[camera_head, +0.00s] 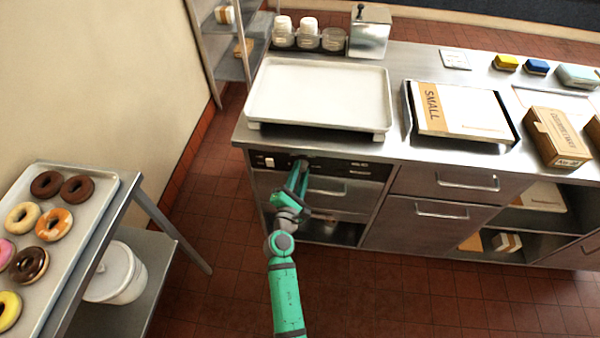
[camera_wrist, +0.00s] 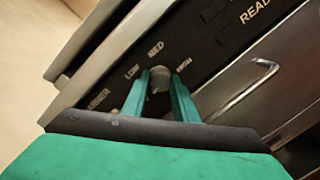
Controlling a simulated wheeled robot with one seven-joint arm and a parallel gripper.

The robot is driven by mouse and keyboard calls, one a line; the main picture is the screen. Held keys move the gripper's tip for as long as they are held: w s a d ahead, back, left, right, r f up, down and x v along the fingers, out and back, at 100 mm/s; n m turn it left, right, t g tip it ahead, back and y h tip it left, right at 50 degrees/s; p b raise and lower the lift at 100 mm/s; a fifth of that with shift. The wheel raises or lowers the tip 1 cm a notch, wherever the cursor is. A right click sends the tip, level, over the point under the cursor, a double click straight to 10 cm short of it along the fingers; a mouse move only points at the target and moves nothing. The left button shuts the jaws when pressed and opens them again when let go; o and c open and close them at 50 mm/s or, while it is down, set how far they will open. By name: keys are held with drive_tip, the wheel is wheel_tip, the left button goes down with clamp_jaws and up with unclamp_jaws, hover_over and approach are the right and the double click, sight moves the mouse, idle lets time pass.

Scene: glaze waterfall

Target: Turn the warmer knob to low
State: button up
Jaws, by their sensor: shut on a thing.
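The warmer knob (camera_wrist: 158,82) sits on the black control panel (camera_wrist: 215,45), between the two fingers of my gripper (camera_wrist: 160,85) in the wrist view. The fingers are shut on the knob. Labels LOW, MED and HIGH show around it, and another word further left is only partly readable. The fingers hide part of the knob, so I cannot tell which mark it points to. In the head view my gripper (camera_head: 300,172) reaches the dark panel (camera_head: 340,166) under the front edge of the counter. The knob is mostly hidden there.
A white tray (camera_head: 318,92) stands on the counter above the panel. A light switch-like part (camera_head: 269,161) is left of my gripper. Drawer handles (camera_head: 328,191) lie below and right. A donut tray (camera_head: 98,190) stands on a rack at left. The floor (camera_head: 390,300) right of my arm is clear.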

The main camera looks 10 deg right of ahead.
drive_tip(key=m, duration=0.2)
drive_tip(key=shift+m, duration=0.3)
drive_tip(key=m, duration=0.4)
drive_tip(key=shift+d+g+y, duration=0.1)
drive_tip(key=shift+g+y, duration=0.2)
drive_tip(key=m, duration=0.5)
drive_tip(key=shift+s+m+y, duration=0.1)
drive_tip(key=shift+m+y, duration=0.3)
drive_tip(key=o, duration=1.1)
drive_tip(key=shift+c, duration=0.2)
drive_tip(key=v, duration=1)
drive_tip(key=shift+s, duration=0.35)
